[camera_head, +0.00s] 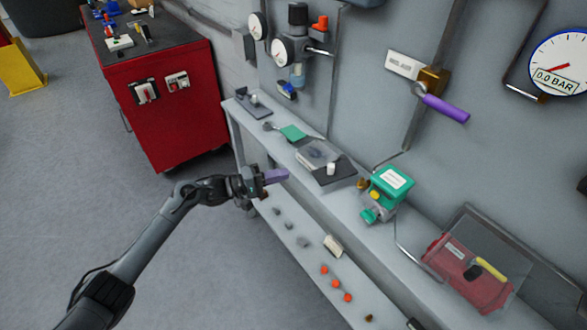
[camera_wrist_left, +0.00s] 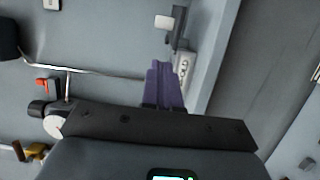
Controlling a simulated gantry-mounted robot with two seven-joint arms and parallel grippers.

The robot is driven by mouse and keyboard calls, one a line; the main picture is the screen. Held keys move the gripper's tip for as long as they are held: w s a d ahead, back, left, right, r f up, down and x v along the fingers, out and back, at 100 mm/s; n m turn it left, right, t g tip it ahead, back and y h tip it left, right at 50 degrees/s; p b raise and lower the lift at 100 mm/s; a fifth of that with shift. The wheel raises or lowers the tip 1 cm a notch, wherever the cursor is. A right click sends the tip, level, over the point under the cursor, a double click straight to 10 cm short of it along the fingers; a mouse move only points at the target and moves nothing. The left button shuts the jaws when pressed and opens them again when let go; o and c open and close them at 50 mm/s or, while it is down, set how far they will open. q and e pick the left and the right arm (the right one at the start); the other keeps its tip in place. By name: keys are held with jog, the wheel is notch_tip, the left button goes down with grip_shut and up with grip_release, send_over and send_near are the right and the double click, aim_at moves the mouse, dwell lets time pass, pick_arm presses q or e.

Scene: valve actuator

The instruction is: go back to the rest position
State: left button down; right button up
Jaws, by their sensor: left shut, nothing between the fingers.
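My left gripper (camera_head: 277,175) reaches in from the left in the head view, in front of the narrow wall bench. Its purple fingers are shut with nothing between them. The closed fingers also show in the left wrist view (camera_wrist_left: 163,86), pointing toward the wall and clear of the fittings. My right gripper is in neither view. On the wall, a brass valve (camera_head: 433,80) with a purple lever (camera_head: 446,108) is at upper right, away from my left gripper.
The grey bench (camera_head: 245,128) carries a green device (camera_head: 385,193) and a red case (camera_head: 465,275). Its lower shelf holds small orange parts (camera_head: 336,284). A red cabinet (camera_head: 160,125) stands behind left. Gauges (camera_head: 283,51) hang on the wall. Open floor lies left of the bench.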

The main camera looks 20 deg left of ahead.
pick_arm(q)
jog(key=s+d+f+n+g, duration=0.1)
jog(key=s+d+f+n, duration=0.1)
jog(key=s+f, duration=0.75)
jog(key=s+d+f+m+g+y, duration=0.1)
jog(key=s+d+f+y, duration=0.25)
jog(key=s+d, duration=0.45)
jog(key=s+d+f+m+y, duration=0.1)
jog(key=s+d+f+y, duration=0.2)
jog(key=s+d+f, duration=0.5)
jog(key=s+a+r+m+g+y, duration=0.65)
jog(key=s+a+r+m, duration=0.35)
jog(key=s, duration=0.3)
notch_tip(320, 180, up, 31)
jog(key=a+p, duration=0.1)
jog(key=p, duration=3.1)
jog(key=shift+m, duration=0.4)
